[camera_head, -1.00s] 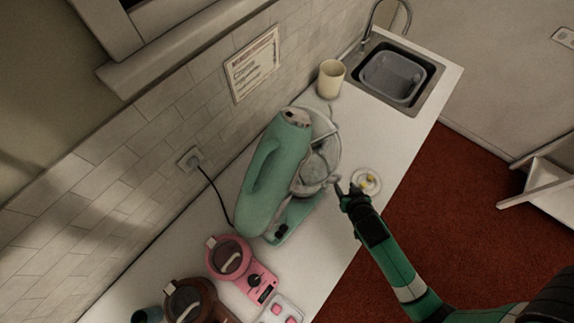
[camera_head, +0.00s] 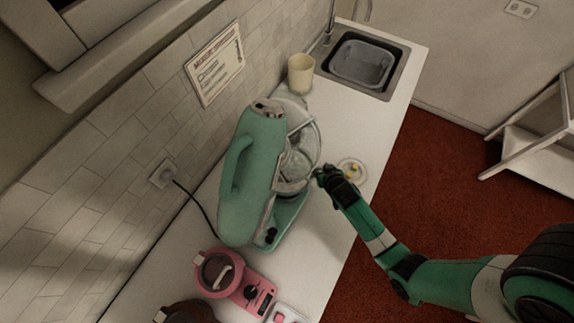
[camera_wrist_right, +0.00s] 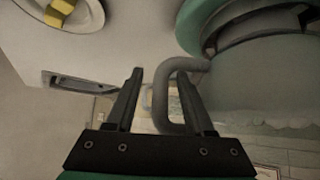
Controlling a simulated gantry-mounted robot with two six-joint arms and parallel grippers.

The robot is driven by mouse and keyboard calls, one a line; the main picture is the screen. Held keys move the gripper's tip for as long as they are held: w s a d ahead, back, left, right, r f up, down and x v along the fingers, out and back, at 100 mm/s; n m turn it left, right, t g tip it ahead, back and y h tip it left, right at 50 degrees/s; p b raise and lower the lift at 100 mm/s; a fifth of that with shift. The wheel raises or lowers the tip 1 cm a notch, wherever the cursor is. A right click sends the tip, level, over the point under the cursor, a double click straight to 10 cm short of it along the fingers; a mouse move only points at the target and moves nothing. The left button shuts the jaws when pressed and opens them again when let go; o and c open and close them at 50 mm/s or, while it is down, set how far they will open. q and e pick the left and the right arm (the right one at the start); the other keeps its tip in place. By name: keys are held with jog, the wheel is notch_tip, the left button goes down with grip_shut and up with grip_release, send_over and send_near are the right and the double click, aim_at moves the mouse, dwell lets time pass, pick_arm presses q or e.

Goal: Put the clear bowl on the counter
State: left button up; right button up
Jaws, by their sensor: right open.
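The clear bowl (camera_head: 303,150) sits on the teal stand mixer (camera_head: 246,178), under its head, which partly hides it. In the right wrist view the bowl's grey see-through side (camera_wrist_right: 255,92) fills the right, and its looped handle (camera_wrist_right: 163,100) shows in the middle. My right gripper (camera_head: 319,172) is at the bowl's right side, by the handle. In the wrist view the right gripper (camera_wrist_right: 159,72) is open, with the upright part of the handle between its fingers. I cannot tell whether either finger touches it. My left gripper is in neither view.
A small white plate with yellow pieces (camera_head: 352,170) lies just right of my right gripper. A pink appliance (camera_head: 238,285) stands in front of the mixer. A cream cup (camera_head: 301,73) and a sink (camera_head: 371,60) are behind. Bare counter (camera_head: 345,128) lies between plate and sink.

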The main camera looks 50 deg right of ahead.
jog(key=shift+c, duration=0.2)
grip_shut()
jog(key=shift+r, duration=0.1)
dwell(1.0)
